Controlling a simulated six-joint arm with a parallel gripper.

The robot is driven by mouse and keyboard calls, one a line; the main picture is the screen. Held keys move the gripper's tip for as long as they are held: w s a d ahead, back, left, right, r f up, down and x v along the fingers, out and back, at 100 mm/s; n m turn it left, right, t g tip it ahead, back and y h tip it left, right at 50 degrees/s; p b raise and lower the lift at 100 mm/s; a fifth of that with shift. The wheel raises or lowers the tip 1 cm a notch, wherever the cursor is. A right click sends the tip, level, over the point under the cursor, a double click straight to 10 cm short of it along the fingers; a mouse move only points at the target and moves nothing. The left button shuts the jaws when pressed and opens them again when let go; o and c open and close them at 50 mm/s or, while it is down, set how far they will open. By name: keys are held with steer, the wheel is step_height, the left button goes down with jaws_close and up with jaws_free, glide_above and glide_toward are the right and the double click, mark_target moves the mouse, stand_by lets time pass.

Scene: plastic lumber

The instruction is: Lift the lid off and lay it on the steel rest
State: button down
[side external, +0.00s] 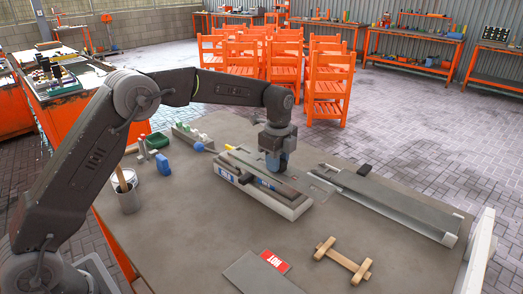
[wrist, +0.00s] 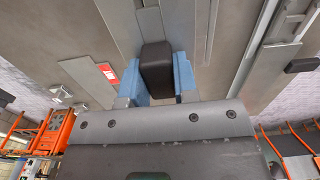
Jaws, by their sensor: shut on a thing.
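My gripper (side external: 278,166) points down over the long grey mould (side external: 292,212) in the middle of the bench. In the wrist view its blue fingers (wrist: 158,80) are shut on the black handle (wrist: 157,62) of the lid. The lid shows as a narrow grey strip (wrist: 152,25) beyond the handle. In the side view the gripper hides the handle, and I cannot tell whether the lid touches the mould. A flat grey plate (side external: 248,277) beside a red HOT sign (side external: 275,261) lies at the front edge; it looks like the steel rest.
A long grey metal piece (side external: 400,207) with a black block (side external: 364,170) lies to the right. A wooden piece (side external: 343,258) lies front right. Bench is clear between mould and plate.

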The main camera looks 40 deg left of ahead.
steer(key=s+d+f, duration=0.3)
steer(key=s+d, duration=1.8)
steer(key=d, duration=0.3)
steer(key=shift+s+f, duration=0.15)
steer(key=shift+s, duration=0.15)
steer(key=shift+a+f, duration=0.1)
steer(key=shift+f, duration=3.3)
steer(key=shift+f, duration=0.65)
steer(key=shift+c, duration=2.1)
jaws_free()
